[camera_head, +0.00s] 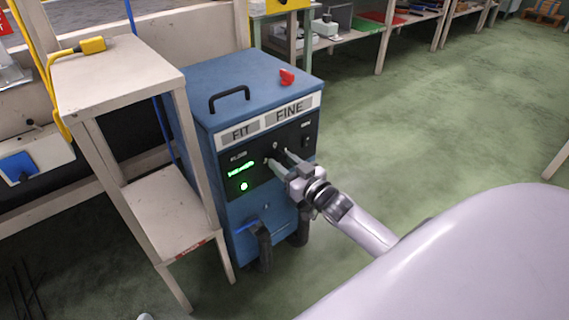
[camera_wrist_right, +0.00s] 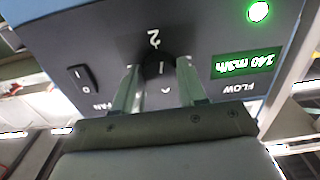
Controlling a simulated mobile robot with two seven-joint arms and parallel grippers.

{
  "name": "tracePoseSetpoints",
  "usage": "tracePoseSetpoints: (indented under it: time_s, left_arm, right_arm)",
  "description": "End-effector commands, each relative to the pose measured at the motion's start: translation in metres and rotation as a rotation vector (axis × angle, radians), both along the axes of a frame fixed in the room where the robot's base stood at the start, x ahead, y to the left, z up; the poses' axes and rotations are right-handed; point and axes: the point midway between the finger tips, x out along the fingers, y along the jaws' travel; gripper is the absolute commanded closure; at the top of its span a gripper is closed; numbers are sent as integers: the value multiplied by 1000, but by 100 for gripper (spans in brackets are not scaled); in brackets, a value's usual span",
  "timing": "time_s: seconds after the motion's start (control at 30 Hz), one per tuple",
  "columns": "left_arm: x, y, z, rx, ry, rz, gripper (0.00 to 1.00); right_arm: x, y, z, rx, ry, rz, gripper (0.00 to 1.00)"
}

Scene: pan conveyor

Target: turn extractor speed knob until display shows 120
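The blue extractor (camera_head: 262,95) stands upright with a black control panel on its front. In the right wrist view the panel is upside down, and its green FLOW display (camera_wrist_right: 246,62) appears to read 140 m3/h. The display (camera_head: 240,168) is too small to read in the head view. The dark round speed knob (camera_wrist_right: 157,68) lies between the two fingers of my right gripper (camera_wrist_right: 160,78), which look slightly apart from its sides. The right gripper (camera_head: 278,157) is at the panel in the head view, fingers spread. My left gripper is out of view.
A FAN rocker switch (camera_wrist_right: 83,78) and a green lamp (camera_wrist_right: 258,11) are on the panel. A red object (camera_head: 287,77) and a black handle (camera_head: 229,97) are on the extractor's top. A beige stand (camera_head: 118,75) is close on its left. Green floor is clear at right.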

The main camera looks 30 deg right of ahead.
Motion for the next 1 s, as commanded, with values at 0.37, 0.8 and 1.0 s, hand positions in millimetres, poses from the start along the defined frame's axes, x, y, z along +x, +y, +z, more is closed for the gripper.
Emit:
tracePoseSetpoints:
  time_s: [0.37,0.8,1.0]
  left_arm:
    - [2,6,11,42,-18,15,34]
    - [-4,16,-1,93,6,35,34]
    - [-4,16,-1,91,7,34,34]
  right_arm:
    - [0,-1,2,-198,-15,-1,89]
    - [0,-1,0,-480,-37,1,89]
    - [0,-1,0,-477,-38,1,89]
